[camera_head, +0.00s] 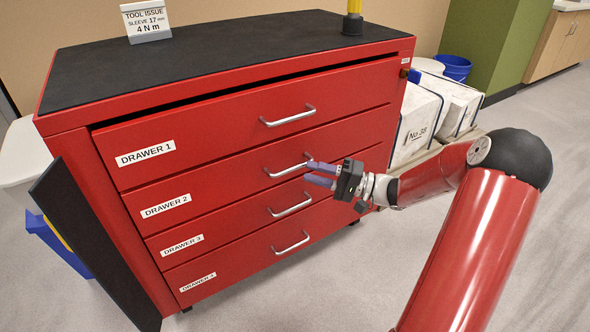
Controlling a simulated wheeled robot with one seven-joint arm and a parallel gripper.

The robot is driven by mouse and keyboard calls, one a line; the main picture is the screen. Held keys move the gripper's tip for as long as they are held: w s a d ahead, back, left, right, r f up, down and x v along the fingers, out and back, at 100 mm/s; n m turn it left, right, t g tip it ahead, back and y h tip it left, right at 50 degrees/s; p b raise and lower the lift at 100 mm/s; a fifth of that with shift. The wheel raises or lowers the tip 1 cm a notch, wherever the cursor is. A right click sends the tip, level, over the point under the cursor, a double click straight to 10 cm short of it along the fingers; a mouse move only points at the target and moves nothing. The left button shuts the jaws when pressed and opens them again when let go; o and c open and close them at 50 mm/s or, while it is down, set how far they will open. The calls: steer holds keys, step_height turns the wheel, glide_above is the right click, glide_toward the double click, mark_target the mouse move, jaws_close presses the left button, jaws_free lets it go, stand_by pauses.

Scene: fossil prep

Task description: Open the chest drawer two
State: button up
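The red chest (75,135) stands in front of me with several labelled drawers and a black top. Drawer 2 (225,186) is the second from the top and its front looks flush with the drawers below. Its silver bar handle (288,170) is on the right half of the front. My gripper (314,173), with purple-grey fingers, is at the right end of this handle. The fingertips overlap the handle in the picture; I cannot tell if they touch it. The finger gap is too small to judge. Drawer 1 (220,132) above has a dark gap along its top edge.
A tool issue sign (146,24) and a yellow-handled tool (353,18) stand on the chest. A black panel (90,240) leans at its left. White blocks (418,118), one marked No 38, and a blue bucket (455,67) are at the right. Floor in front is clear.

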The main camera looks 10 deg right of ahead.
mark_target(295, 168)
steer(key=shift+x, duration=2.75)
jaws_close()
